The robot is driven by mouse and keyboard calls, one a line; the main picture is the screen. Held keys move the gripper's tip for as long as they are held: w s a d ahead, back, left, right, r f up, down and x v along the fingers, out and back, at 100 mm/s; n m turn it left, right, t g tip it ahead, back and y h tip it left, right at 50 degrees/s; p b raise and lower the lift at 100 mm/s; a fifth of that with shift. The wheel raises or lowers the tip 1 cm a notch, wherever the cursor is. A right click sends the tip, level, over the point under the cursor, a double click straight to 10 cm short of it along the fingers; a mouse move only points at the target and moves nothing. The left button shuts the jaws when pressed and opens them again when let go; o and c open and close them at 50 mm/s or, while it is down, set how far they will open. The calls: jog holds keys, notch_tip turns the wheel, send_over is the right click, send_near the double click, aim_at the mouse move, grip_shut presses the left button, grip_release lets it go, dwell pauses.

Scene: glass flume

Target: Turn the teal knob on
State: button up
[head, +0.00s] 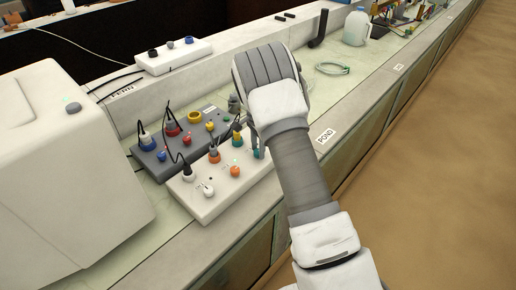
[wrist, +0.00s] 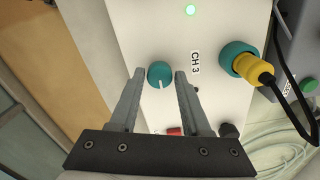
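The teal knob (wrist: 159,73) sits on the white box (wrist: 145,25) beside the printed label "CH 3", its white pointer line facing down in the wrist view. My gripper (wrist: 160,80) is open, with one finger on each side of the knob. Small gaps seem to show between knob and fingers; whether the fingertips reach down around it I cannot tell. In the head view the white box (head: 209,207) lies on the bench, and my gripper (head: 252,134) comes down over its right end, largely hiding the knob.
A teal socket with a yellow plug and black cable (wrist: 243,64) is right of the knob in the wrist view. A green light (wrist: 190,10) glows above. A grey box with coloured knobs (head: 180,140) stands behind the white box. A large white machine (head: 70,170) is left.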

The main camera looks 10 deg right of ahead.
jog(key=shift+o, duration=1.3)
notch_tip(320, 180, up, 17)
jog(key=p, duration=0.1)
jog(key=shift+r, duration=0.2)
